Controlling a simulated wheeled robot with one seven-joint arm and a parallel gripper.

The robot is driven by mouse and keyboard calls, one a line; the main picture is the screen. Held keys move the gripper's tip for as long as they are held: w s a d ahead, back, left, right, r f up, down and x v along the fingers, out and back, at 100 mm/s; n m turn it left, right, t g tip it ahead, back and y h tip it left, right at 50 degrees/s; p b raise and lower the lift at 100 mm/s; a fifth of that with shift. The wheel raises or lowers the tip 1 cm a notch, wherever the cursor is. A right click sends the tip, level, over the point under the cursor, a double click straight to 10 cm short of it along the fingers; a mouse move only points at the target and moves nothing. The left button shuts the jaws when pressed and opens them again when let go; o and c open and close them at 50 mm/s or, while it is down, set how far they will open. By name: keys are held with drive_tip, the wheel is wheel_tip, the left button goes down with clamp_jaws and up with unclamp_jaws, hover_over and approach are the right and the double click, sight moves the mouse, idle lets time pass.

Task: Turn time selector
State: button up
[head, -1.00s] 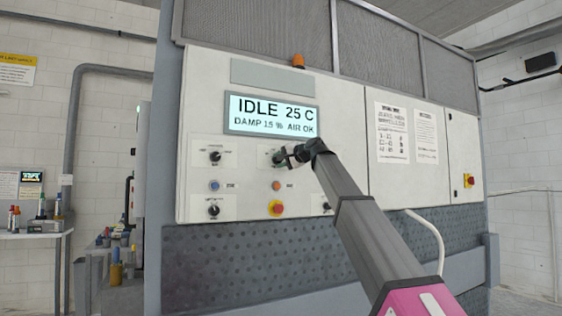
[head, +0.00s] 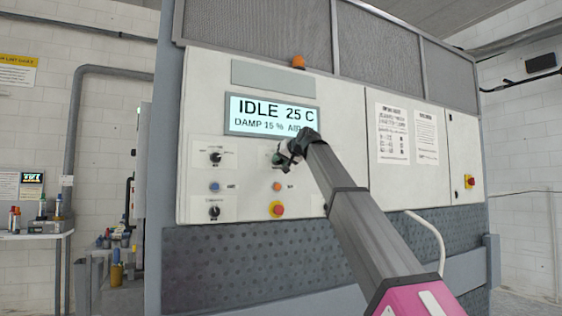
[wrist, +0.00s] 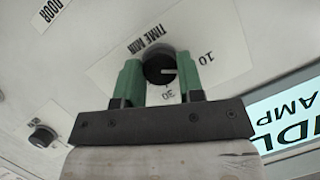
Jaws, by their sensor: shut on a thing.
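The time selector is a round black knob (wrist: 158,69) on a white plate marked "TIME MIN", with 10 and 30 readable beside it in the wrist view. A short white line on its face points to the right of that view, roughly between the two numbers. My gripper (wrist: 159,75) has its two green fingers on either side of the knob and is shut on it. In the head view my gripper (head: 281,159) is at the panel just under the display, and it and the wrist hide most of the knob.
The display (head: 270,115) above reads IDLE 25 C. On the white panel are an upper-left knob (head: 215,157), a lower-left knob (head: 214,211), a blue button (head: 214,187), an orange button (head: 277,187) and a red stop button (head: 278,209).

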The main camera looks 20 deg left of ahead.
drive_tip(key=shift+f, duration=0.1)
idle(0.3)
drive_tip(key=o, duration=0.9)
drive_tip(key=v, duration=1.1)
drive_tip(key=shift+s+a, duration=0.1)
drive_tip(key=shift+f, duration=0.1)
